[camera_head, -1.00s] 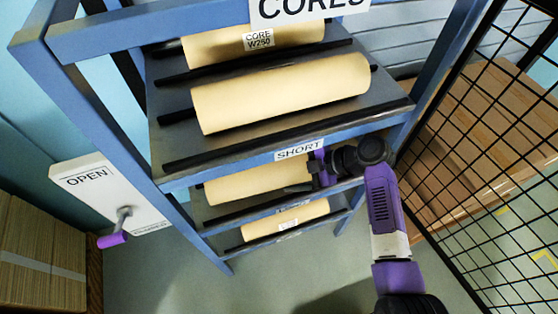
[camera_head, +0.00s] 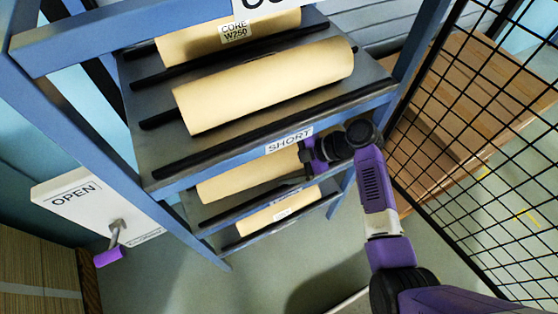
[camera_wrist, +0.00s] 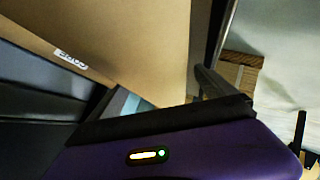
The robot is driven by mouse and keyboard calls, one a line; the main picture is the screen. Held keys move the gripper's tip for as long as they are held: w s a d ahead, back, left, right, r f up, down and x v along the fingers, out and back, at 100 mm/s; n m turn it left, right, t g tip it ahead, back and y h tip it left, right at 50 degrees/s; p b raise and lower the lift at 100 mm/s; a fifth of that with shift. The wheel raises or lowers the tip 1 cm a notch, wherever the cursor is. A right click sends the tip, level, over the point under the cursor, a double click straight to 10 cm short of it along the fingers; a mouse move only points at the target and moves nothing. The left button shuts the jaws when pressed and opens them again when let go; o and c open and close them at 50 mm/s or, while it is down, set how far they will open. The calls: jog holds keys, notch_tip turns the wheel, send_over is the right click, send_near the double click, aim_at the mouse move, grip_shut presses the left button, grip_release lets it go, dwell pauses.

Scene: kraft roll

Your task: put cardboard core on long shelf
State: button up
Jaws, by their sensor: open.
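My gripper (camera_head: 299,176) is open at the front right of the middle shelf, by the right end of a tan cardboard core (camera_head: 250,174). In the wrist view a large cardboard core (camera_wrist: 125,40) with a small label fills the upper left. A dark finger (camera_wrist: 211,84) of mine shows close to its end; I cannot tell if they touch. The upper shelf (camera_head: 240,125), with a SHORT sign (camera_head: 289,140) on its front edge, bears a long core (camera_head: 265,84) and a labelled core (camera_head: 228,37) behind it. A lower core (camera_head: 278,211) sits on the bottom shelf. No sign reading LONG is legible.
Blue rack posts (camera_head: 85,120) and black bars across the shelves border the cores. A black mesh fence (camera_head: 480,130) stands close on the right, with brown boxes behind it. An OPEN panel (camera_head: 75,207) with a purple handle is at left.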

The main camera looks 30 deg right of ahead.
jog(key=v, duration=0.7)
jog(key=shift+f+b, duration=0.1)
jog(key=shift+b, duration=0.3)
jog(key=shift+s, duration=0.1)
